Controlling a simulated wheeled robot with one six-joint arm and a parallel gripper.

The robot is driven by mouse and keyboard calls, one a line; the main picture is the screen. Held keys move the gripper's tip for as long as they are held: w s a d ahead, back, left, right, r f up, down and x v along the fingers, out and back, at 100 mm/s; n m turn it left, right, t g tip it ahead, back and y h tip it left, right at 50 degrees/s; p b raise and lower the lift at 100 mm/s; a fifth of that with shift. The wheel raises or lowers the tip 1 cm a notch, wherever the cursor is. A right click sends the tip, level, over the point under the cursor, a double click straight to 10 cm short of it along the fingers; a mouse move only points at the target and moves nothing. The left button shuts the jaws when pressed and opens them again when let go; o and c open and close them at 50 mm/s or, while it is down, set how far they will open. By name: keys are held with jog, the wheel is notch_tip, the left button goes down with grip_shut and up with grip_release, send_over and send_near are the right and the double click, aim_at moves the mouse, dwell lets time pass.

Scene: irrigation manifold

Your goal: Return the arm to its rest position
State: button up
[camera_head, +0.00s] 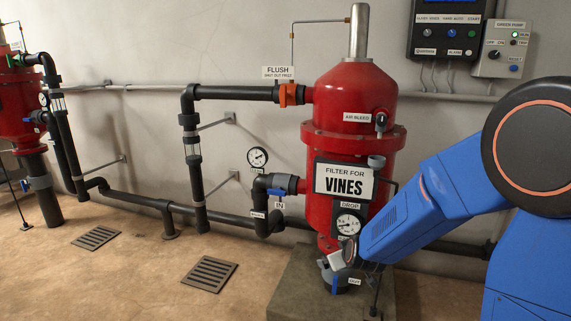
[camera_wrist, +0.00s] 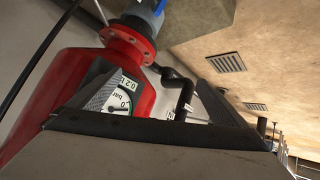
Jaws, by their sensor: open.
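My blue arm (camera_head: 440,190) reaches in from the right, and its end is low in front of the red filter tank (camera_head: 345,95) marked "FILTER FOR VINES". My gripper (camera_head: 340,258) is small and partly hidden by the wrist in the head view, near the tank's lower neck. In the wrist view my gripper (camera_wrist: 160,105) has its two dark fingers spread apart, with nothing held between them. The DROP gauge (camera_head: 348,224) is just above it; in the wrist view the gauge (camera_wrist: 120,104) shows partly behind the left finger. I cannot tell whether the gripper touches anything.
The tank stands on a concrete plinth (camera_head: 300,280). Black pipes (camera_head: 135,198) run along the wall to a second red tank (camera_head: 15,105). A control panel (camera_head: 447,28) hangs at upper right. Floor grates (camera_head: 209,273) lie in the open floor at left.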

jog(key=s+d+r+m+g, duration=0.1)
jog(key=s+d+r, duration=0.3)
jog(key=s, duration=0.5)
jog(key=s+d+r+m+g, duration=0.1)
jog(key=s+r+g, duration=0.1)
jog(key=s+r, duration=0.6)
jog(key=s+d+m+g, duration=0.1)
jog(key=s+d, duration=0.2)
jog(key=s, duration=0.7)
jog(key=s+d+r+m+g, duration=0.1)
jog(key=s+d, duration=0.2)
jog(key=s, duration=0.8)
jog(key=shift+s+r+m+h, duration=0.25)
jog(key=shift+s+m+h, duration=0.05)
jog(key=shift+m+h, duration=0.1)
